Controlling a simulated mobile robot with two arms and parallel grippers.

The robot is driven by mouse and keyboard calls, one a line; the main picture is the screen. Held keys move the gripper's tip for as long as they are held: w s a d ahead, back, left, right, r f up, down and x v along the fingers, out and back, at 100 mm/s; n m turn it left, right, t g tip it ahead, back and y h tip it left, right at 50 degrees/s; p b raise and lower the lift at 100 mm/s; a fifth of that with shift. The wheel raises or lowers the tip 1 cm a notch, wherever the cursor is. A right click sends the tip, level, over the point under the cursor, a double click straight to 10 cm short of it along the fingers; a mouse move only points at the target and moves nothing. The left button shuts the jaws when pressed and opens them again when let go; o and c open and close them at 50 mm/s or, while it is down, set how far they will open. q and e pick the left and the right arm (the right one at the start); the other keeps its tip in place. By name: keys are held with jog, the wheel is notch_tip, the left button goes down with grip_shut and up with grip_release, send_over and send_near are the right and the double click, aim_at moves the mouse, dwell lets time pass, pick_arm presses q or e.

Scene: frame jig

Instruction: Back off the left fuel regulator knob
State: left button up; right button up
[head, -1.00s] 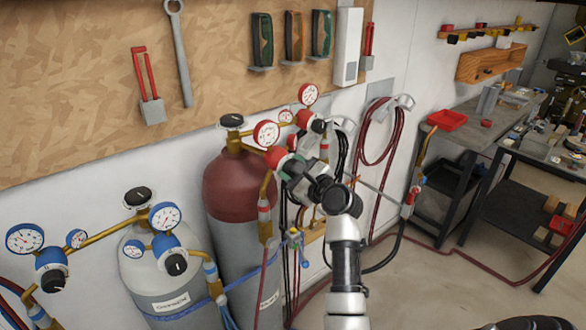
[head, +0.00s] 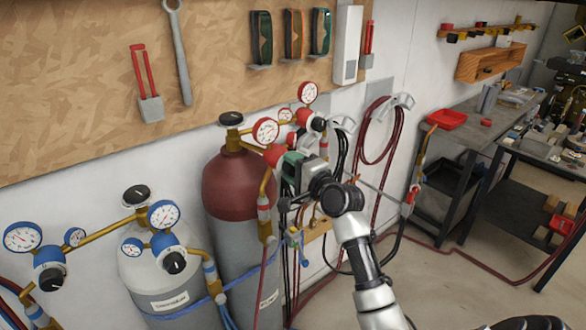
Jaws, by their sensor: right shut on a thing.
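The left fuel regulator is a red body (head: 273,155) with a dial gauge (head: 265,131), beside the red cylinder (head: 228,184) in the head view. Its knob is hidden behind my right gripper. My right gripper (head: 286,164) is up against the front of this regulator, shut on the knob. The right fuel regulator (head: 304,117) sits just above and to the right, with its black knob (head: 318,124) in plain view. My left gripper is not in view.
A grey cylinder (head: 150,270) with two blue regulators (head: 49,262) stands at the lower left. Red hoses (head: 376,145) hang on the wall to the right. Black and red hoses run close below my right gripper. The floor at right is mostly clear.

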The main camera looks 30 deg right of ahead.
jog(key=n, duration=0.6)
jog(key=shift+b, duration=0.35)
jog(key=n, duration=0.6)
jog(key=shift+a+n, duration=0.1)
jog(key=shift+n, duration=0.3)
jog(key=n, duration=0.6)
jog(key=shift+p, duration=0.35)
jog(key=n, duration=0.6)
jog(key=shift+p, duration=0.35)
jog(key=shift+n, duration=0.4)
jog(key=o, duration=0.9)
jog(key=shift+o, duration=0.2)
